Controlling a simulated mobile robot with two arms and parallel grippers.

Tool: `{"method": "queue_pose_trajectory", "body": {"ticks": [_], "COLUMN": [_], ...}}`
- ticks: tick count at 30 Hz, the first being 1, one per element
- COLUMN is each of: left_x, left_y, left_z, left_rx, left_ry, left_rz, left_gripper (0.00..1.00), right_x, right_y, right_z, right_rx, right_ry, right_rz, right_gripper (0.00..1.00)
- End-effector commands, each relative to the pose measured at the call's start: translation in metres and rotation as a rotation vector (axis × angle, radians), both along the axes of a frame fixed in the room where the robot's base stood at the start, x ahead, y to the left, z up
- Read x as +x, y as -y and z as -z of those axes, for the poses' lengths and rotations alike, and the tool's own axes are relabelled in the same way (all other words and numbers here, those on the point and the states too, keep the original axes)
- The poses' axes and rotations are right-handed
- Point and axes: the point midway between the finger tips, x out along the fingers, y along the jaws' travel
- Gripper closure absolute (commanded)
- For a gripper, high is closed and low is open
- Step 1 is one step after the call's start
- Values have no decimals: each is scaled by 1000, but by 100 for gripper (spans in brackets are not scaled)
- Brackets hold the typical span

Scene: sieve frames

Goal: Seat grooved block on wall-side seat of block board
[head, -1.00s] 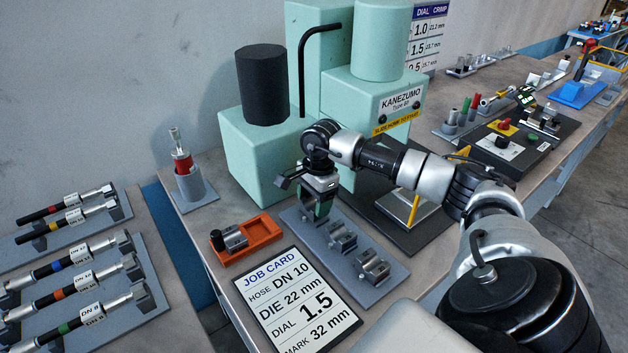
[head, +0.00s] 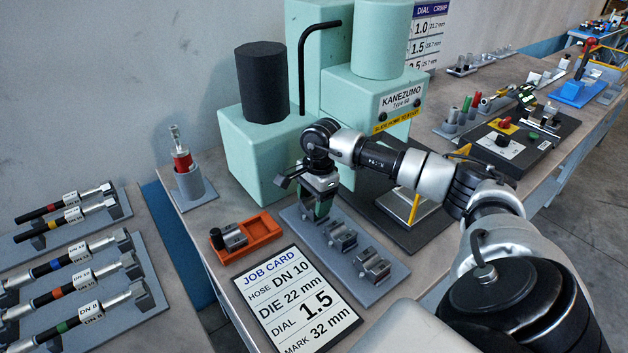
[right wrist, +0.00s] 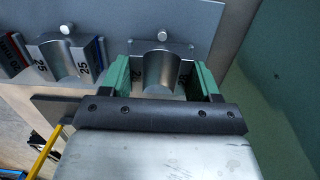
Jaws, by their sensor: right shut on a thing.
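The block board (head: 325,252) is a grey-blue plate on the bench. Two grey grooved blocks, a middle one (head: 342,238) and a near one (head: 372,266), stand on it. My right gripper (head: 319,210) is over the board's wall-side end, pointing down. In the right wrist view its green fingers are shut on the sides of a grey grooved block (right wrist: 162,74), groove showing and a round pin behind it. The block is low at the board (right wrist: 130,14); I cannot tell whether its underside touches. A neighbouring block (right wrist: 65,58) marked 25 stands to the left. My left gripper is out of view.
An orange tray (head: 272,236) holding a grey block stands left of the board. The job card (head: 300,300) lies in front. The mint-green press (head: 258,160) rises close behind my gripper. A red-topped tool in a grey holder (head: 188,180) stands at the left.

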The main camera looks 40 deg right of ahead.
Motion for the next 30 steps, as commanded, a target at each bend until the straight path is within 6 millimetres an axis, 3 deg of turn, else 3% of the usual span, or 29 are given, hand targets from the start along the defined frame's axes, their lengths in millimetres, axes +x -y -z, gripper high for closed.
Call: {"method": "queue_pose_trajectory", "body": {"ticks": [16, 17, 21, 22, 30], "left_x": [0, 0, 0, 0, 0], "left_y": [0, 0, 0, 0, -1], "left_z": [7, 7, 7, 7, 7], "left_rx": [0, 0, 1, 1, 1], "left_ry": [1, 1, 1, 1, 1], "left_rz": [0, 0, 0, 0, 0], "left_gripper": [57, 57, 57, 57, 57], "right_x": [1, 1, 0, 0, 0], "right_y": [0, 0, 0, 0, 0], "right_z": [7, 6, 7, 7, 8], "right_rx": [1, 1, 0, 0, 0], "right_ry": [3, 3, 2, 2, -1], "right_rz": [0, 0, 0, 0, 0], "right_gripper": [80, 34, 12, 9, 9]}}
